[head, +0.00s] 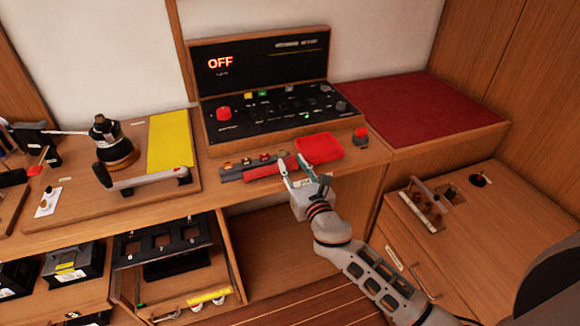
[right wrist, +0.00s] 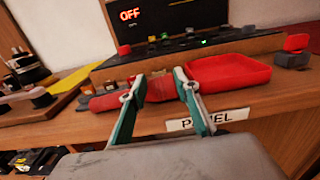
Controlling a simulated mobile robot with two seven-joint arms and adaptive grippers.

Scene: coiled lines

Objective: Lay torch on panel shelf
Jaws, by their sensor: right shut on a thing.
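The torch is a red cylinder (head: 265,170) lying level along the front of the wooden panel shelf (head: 350,165), below the control panel. My right gripper (head: 295,167) reaches it from the front and is shut on it. In the right wrist view the torch (right wrist: 160,88) runs between the two fingers and sticks out to the left. The shelf edge carries a "PANEL" label (right wrist: 207,118) below the right finger. I cannot tell whether the torch touches the shelf. My left gripper is not in view.
A red tray (head: 320,148) is just right of the torch. A grey strip with small coloured parts (head: 240,166) lies behind and left. A red-topped knob (head: 360,136) stands at the right. The control panel (head: 270,110) reads OFF. An open drawer (head: 190,307) juts out below left.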

